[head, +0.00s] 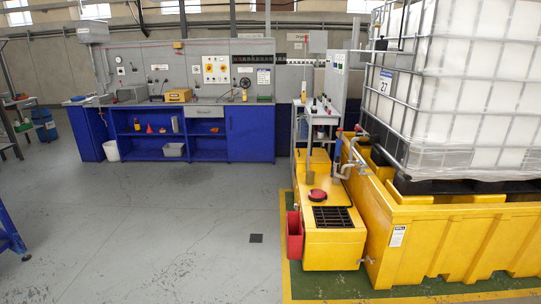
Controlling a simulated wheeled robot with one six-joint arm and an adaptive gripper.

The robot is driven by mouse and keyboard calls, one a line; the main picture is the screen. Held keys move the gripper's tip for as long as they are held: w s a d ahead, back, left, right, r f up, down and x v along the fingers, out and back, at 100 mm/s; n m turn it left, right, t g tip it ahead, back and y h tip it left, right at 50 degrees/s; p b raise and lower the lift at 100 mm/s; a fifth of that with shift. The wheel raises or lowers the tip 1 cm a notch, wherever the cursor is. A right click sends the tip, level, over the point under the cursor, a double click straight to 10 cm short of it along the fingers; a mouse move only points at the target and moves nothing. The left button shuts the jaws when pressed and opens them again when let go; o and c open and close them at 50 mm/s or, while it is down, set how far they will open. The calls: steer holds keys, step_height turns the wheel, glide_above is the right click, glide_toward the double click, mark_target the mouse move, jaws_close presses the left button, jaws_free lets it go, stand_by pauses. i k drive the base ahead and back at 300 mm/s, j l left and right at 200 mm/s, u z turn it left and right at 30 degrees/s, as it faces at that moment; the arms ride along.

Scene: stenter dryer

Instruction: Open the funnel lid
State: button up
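A small round red lid with a dark rim (317,194) lies on top of a low yellow cabinet (335,250), right of the picture's middle. I take it to be the funnel lid; it looks flat and closed, but it is small in the view. No funnel shows beneath it. My gripper and arm are not in view.
A dark grate (332,217) lies in front of the lid. A red bin (295,236) hangs on the cabinet's left side. A yellow spill basin (450,245) bearing a white caged tank (455,90) blocks the right. Blue workbenches (250,132) stand behind. Grey floor (170,230) at left is clear.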

mark_target(316, 194)
steer(key=i, duration=3.5)
steer(key=i+z, duration=0.25)
steer(key=i, duration=0.15)
steer(key=i+j+z, duration=0.25)
steer(key=i, duration=0.15)
